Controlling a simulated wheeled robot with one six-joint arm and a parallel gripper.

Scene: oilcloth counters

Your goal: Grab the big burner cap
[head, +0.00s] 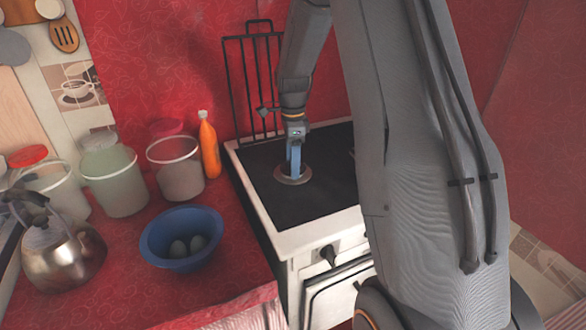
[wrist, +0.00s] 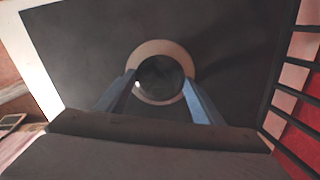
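The big burner cap (wrist: 160,78) is a round black disc in the wrist view, inside a pale metal burner ring (wrist: 160,45) on the dark stove top. My gripper (wrist: 159,82) reaches down over it, with one blue finger on each side of the disc. The fingertips are very close to its edge; whether they touch it I cannot tell. In the head view my gripper (head: 293,172) points straight down at the burner ring (head: 304,179), and its fingers hide most of the cap.
The white stove (head: 310,237) has an upright black rack (head: 240,85) behind it. On the red counter to the left are a blue bowl (head: 160,245) with egg-like objects, an orange bottle (head: 209,150), several tubs (head: 115,185) and a kettle (head: 62,250). The stove's front left is clear.

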